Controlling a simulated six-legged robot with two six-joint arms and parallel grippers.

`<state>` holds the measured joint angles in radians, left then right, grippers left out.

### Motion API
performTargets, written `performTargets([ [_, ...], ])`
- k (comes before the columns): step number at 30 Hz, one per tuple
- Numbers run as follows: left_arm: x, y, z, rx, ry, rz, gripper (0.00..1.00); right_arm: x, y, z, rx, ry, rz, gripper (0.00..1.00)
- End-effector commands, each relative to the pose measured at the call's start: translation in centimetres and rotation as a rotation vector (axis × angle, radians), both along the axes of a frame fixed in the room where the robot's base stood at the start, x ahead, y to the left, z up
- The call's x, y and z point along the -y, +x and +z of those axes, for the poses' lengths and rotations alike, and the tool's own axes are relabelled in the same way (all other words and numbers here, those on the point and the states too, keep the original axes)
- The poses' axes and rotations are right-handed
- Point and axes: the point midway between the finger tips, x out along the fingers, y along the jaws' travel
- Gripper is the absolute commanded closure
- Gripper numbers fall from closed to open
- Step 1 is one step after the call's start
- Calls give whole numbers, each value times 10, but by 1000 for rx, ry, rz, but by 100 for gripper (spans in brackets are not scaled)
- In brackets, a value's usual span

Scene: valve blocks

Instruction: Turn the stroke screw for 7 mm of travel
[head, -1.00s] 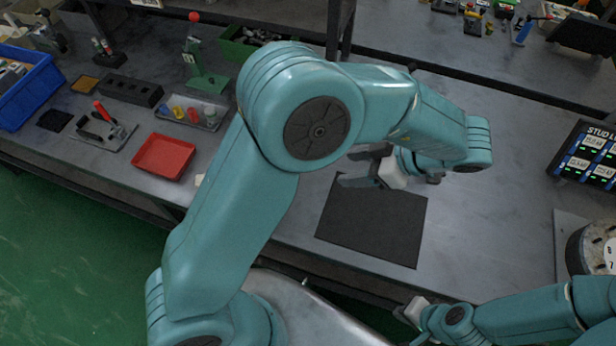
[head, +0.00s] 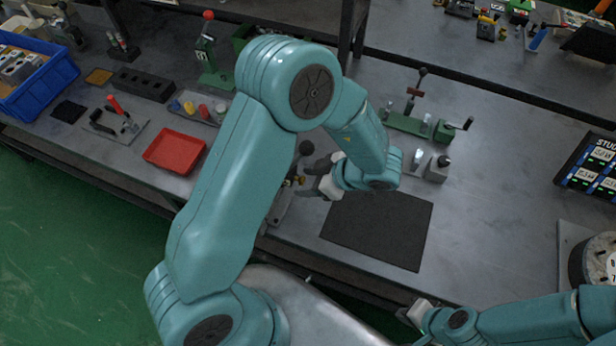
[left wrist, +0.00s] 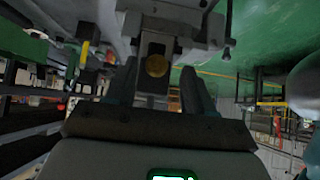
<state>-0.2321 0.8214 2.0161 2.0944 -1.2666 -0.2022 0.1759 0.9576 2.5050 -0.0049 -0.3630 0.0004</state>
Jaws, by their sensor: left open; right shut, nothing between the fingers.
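A small fixture with a black ball knob (head: 305,148) stands on the bench left of the black mat, partly hidden by my left arm. Small brass parts (head: 297,180) show on it. My left gripper (head: 312,184) is open beside the fixture. In the left wrist view a round brass head (left wrist: 157,66), which may be the stroke screw, faces the camera on a grey block. The two fingers (left wrist: 160,90) stand apart on either side of it; contact cannot be told. My right gripper (head: 415,311) is shut and empty by the bench's front edge.
The black mat (head: 378,228) lies bare right of the fixture. A green fixture with a crank (head: 408,122) stands behind it. A red tray (head: 174,152), a blue bin (head: 38,80) and a lever tool (head: 116,120) are at left. A display panel (head: 592,163) is at right.

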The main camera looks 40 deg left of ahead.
Motion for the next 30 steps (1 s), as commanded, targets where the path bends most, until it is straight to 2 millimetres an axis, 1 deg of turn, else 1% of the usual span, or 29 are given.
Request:
performTargets([
  [9, -2, -1, -3, 0, 0, -1, 47, 0, 0, 0, 1, 0, 0, 100],
  [10, -2, -1, -3, 0, 0, -1, 54, 0, 0, 0, 1, 0, 0, 100],
  [11, -2, 0, -3, 1, 0, -1, 63, 0, 0, 0, 1, 0, 0, 100],
  [12, -2, 0, -3, 1, 0, -1, 76, 0, 0, 0, 0, 0, 0, 100],
  [14, -2, 0, -3, 0, 0, -1, 96, 0, 0, 0, 0, 0, 0, 100],
  [15, -2, -1, -3, 0, 0, 0, 100, 0, 0, 0, 0, 0, 0, 100],
  [23, -2, -1, -3, 9, 3, -1, 100, 0, 0, 0, 0, 0, 0, 100],
  [30, -1, -3, -4, 103, 24, -7, 100, 0, 0, -5, 0, 0, 0, 100],
])
